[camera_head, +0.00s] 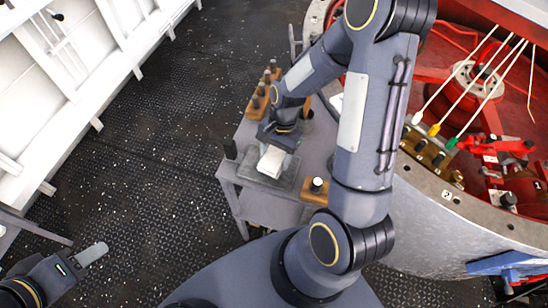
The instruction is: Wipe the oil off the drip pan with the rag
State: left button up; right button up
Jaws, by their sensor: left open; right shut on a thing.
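The rag (271,161) is a small white cloth, lying at the pan with its upper end in my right gripper (275,146). My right gripper is shut on the rag, low over the pan. The drip pan (250,175) is a shallow grey tray on the small grey work table. The rag and gripper cover part of the pan. I cannot make out any oil on the part that shows. My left gripper (88,256) is open and empty at the lower left, over the floor and well away from the table.
On the grey table (250,206) stand a wooden rack (262,95) with several dark pegs, a dark cup (306,122) and a wooden block (314,190) with a white-topped piece. A large red round vessel (450,110) stands at right. The dark floor at left is clear.

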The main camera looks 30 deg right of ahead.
aim_at(272, 162)
jog(key=p+v, duration=0.1)
jog(key=v, duration=0.2)
jog(key=shift+s+a+p, duration=0.2)
jog(key=shift+a+p, duration=0.05)
jog(key=shift+p, duration=0.15)
jog(key=shift+a+r+p, duration=0.1)
jog(key=shift+r+p, duration=0.65)
jog(key=shift+r, duration=0.25)
